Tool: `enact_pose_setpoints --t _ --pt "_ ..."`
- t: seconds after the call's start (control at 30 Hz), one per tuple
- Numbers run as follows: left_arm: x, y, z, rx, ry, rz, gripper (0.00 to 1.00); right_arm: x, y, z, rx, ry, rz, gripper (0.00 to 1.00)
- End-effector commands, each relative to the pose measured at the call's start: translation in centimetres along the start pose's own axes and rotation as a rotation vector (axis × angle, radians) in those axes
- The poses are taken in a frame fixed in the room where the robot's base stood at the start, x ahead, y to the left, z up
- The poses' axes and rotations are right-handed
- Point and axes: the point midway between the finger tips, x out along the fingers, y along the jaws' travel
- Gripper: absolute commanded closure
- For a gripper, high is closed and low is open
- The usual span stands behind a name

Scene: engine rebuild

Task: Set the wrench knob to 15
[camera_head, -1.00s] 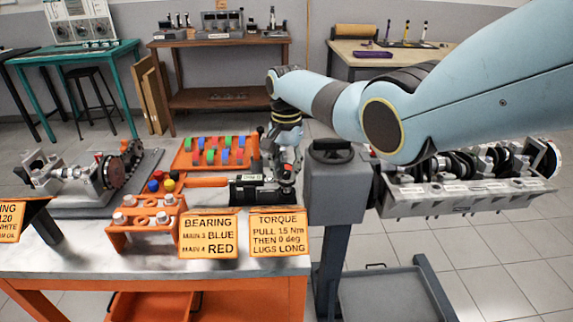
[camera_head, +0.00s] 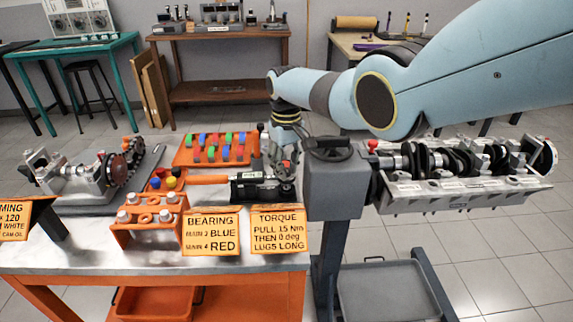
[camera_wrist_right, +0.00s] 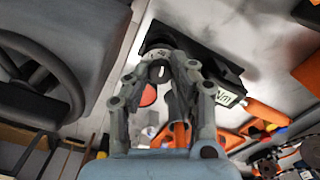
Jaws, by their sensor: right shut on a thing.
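The torque wrench lies on the bench, with its orange handle (camera_head: 207,179) to the left and a black block (camera_head: 250,188) at its right end. A label ending in "Nm" (camera_wrist_right: 228,98) shows on the block in the right wrist view. My right gripper (camera_head: 287,178) is over the block's right end. In the right wrist view my right gripper (camera_wrist_right: 160,62) is shut on the dark knob (camera_wrist_right: 157,44) at that end. The fingers hide much of the knob, and I cannot read its setting. My left gripper is not in view.
A torque card (camera_head: 279,231) reads "PULL 15 Nm". A bearing card (camera_head: 211,234), an orange socket rack (camera_head: 148,219) and an orange tray (camera_head: 184,155) of coloured pieces share the bench. A grey stand with a handwheel (camera_head: 332,150) and an engine block (camera_head: 460,193) are close on the right.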

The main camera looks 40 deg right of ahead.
Motion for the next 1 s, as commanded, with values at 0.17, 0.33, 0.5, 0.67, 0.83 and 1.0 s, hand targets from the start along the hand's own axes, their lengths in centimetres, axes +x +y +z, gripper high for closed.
enact_pose_setpoints --t 0.17,0.33,0.5,0.67,0.83,1.0 --pt "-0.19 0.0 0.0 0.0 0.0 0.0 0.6 -0.03 -0.06 0.0 -0.165 0.0 -0.001 1.0" --pt "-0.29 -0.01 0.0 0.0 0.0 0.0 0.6 0.0 -0.06 0.0 -0.325 0.0 -0.001 1.0" --pt "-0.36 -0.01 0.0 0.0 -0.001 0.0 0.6 0.02 -0.07 0.01 -0.476 0.0 -0.001 1.0" --pt "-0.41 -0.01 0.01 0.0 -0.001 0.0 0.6 0.02 -0.08 0.0 -0.595 0.0 0.0 1.0" --pt "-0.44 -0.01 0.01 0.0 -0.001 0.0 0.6 0.03 -0.08 0.01 -0.691 0.0 0.0 1.0" --pt "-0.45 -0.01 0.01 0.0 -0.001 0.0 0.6 0.03 -0.08 0.01 -0.751 0.0 0.0 1.0"
